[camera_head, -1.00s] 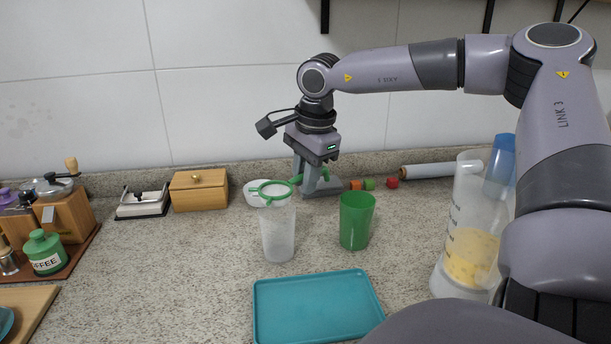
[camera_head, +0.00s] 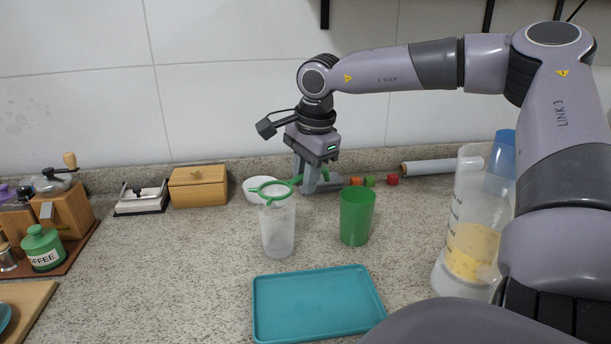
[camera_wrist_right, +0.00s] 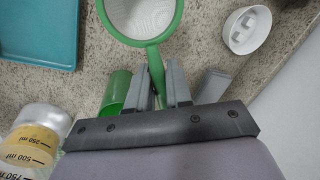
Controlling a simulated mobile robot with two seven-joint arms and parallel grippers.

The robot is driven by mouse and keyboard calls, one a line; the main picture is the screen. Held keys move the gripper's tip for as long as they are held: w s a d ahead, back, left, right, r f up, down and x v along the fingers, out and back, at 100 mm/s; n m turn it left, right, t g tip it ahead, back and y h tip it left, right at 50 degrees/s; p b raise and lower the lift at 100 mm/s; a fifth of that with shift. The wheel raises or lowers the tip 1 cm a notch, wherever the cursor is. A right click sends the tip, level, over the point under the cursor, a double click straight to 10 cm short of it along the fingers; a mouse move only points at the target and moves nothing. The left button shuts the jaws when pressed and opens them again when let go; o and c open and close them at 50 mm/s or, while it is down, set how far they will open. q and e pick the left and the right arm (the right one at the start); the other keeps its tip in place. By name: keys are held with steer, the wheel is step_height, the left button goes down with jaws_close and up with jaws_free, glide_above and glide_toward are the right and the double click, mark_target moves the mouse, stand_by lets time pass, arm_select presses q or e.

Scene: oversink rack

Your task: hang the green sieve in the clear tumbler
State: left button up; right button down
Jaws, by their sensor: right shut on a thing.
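The green sieve (camera_head: 275,190), a green ring with white mesh, sits level at the mouth of the clear tumbler (camera_head: 278,235). Its mesh part appears to be inside the tumbler; I cannot tell whether the ring touches the rim. My right gripper (camera_head: 308,186) is shut on the sieve's handle, just behind and right of the tumbler. In the right wrist view my gripper (camera_wrist_right: 159,84) pinches the green handle, and the sieve's mesh (camera_wrist_right: 140,14) fills the top, hiding the tumbler. My left gripper is not in view.
A green tumbler (camera_head: 357,218) stands just right of the clear one. A teal tray (camera_head: 318,305) lies in front. A white bowl (camera_head: 252,190) is behind the sieve. A wooden box (camera_head: 198,188) stands back left, a large measuring jug (camera_head: 468,225) right. Counter left of the tumbler is clear.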

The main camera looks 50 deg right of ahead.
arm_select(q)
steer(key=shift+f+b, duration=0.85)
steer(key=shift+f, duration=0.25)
arm_select(e)
steer(key=shift+f, duration=1.2)
steer(key=c, duration=1)
jaws_free()
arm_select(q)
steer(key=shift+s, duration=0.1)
arm_select(e)
steer(key=shift+o, duration=0.2)
steer(key=shift+r, duration=0.3)
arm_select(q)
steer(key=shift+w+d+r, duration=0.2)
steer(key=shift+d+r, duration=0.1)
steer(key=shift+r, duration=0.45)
arm_select(e)
step_height(320, 180, up, 6)
steer(key=s, duration=0.1)
steer(key=shift+s+a+r, duration=0.15)
steer(key=shift+s+r, duration=0.05)
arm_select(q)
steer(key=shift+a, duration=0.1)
